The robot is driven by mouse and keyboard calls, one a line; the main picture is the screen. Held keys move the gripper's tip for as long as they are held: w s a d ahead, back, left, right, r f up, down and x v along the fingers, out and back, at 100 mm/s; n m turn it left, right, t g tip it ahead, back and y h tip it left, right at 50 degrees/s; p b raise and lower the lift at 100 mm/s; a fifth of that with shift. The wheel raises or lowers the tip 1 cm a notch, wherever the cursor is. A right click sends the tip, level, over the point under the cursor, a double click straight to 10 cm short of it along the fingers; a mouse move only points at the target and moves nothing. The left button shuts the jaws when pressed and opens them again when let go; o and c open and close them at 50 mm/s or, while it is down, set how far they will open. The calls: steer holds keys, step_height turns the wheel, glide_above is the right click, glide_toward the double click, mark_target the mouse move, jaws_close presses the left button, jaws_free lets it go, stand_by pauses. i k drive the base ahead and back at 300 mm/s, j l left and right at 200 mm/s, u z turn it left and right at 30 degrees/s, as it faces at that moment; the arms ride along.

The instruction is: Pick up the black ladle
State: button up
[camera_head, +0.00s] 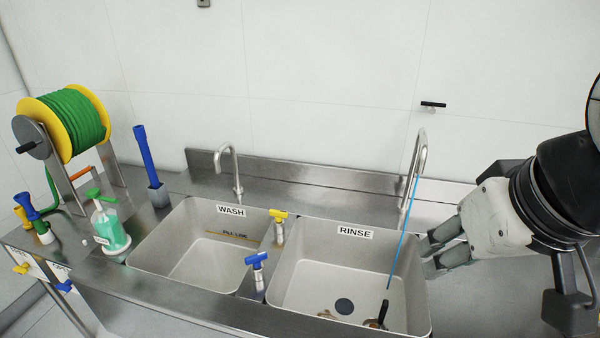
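A slim black upright handle (384,309) stands in the right part of the RINSE basin, near its front wall. It may be the black ladle; its lower end is small and unclear, with a brownish piece (372,324) beside it. My gripper (429,257) comes in from the right, its fingers pointing left over the right rim of the RINSE basin (290,275). It is above and to the right of the black handle, apart from it. Nothing shows between the fingers, but their gap is not clear.
A tall faucet (421,150) stands close behind my gripper, with a thin blue line (402,235) running down into the basin. Blue (257,261) and yellow (279,215) taps stand between the RINSE and WASH basins. A hose reel (72,118) is far left.

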mark_target(379, 316)
steer(key=z, duration=1.6)
steer(key=u, duration=1.3)
steer(key=z, duration=0.4)
steer(key=j+z, duration=0.25)
steer(key=k+j+z, duration=0.2)
steer(key=j, duration=0.2)
steer(key=j+z, duration=0.25)
steer(key=k+j, duration=0.15)
steer(key=j, duration=0.2)
steer(key=k+j+z, duration=0.1)
steer(key=j, duration=0.25)
steer(key=k+j, duration=0.4)
steer(key=j, duration=0.3)
steer(key=z, duration=0.05)
